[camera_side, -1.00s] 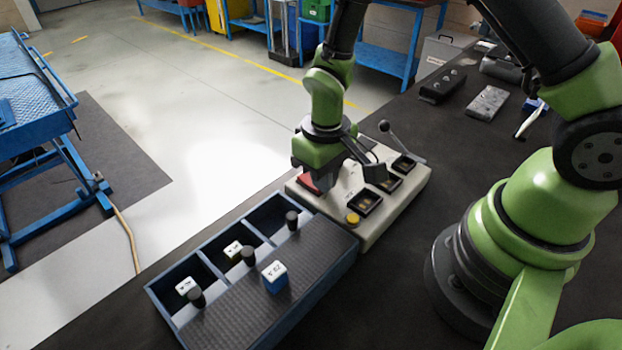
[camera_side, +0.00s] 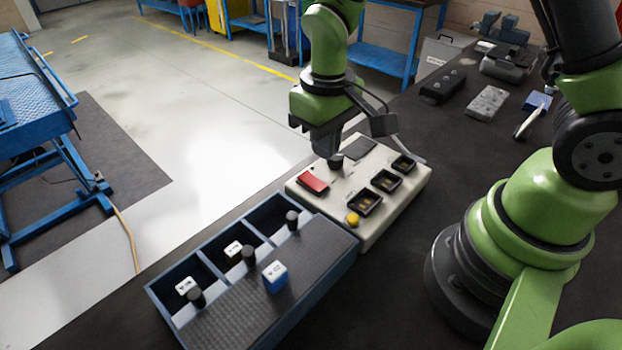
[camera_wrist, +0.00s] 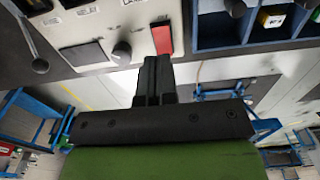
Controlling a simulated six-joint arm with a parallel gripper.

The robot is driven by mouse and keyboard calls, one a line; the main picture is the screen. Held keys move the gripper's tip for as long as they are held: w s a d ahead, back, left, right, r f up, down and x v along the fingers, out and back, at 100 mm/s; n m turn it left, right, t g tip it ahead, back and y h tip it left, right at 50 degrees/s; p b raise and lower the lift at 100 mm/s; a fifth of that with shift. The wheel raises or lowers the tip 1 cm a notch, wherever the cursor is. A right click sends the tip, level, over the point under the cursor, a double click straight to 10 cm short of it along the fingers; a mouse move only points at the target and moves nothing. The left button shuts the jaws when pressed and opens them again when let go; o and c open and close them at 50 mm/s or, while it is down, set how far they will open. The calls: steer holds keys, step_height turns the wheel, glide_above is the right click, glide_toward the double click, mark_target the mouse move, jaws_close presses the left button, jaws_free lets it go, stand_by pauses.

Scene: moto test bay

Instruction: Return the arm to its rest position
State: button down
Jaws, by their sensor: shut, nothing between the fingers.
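My gripper (camera_side: 323,150) hangs pointing down just above the back of the beige control box (camera_side: 378,226). In the wrist view my gripper (camera_wrist: 155,62) has its two dark fingers together, with nothing between them. The box carries a red switch (camera_side: 313,181), a dark knob (camera_side: 336,162), a yellow button (camera_side: 352,219) and several black-framed wells. The red switch (camera_wrist: 162,39) and the knob (camera_wrist: 121,52) also show near the fingertips in the wrist view. I cannot tell from these views how far the fingertips are from the box top.
A blue divided tray (camera_side: 205,258) adjoins the box, with white-labelled blocks and black pegs. A blue block (camera_side: 275,277) sits on its dark textured deck. A grey slab (camera_side: 487,103) and a black block (camera_side: 443,87) lie behind.

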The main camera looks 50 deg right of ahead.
steer(key=s+d+r+m+t+y, duration=0.1)
steer(key=s+r+m+t, duration=0.1)
steer(key=s+r, duration=0.4)
steer(key=s+d+r+m+t+y, duration=0.1)
steer(key=s+r+t, duration=0.4)
steer(key=r, duration=0.7)
steer(key=shift+s+r+m, duration=0.3)
steer(key=shift+s+m, duration=0.2)
steer(key=shift+s, duration=0.75)
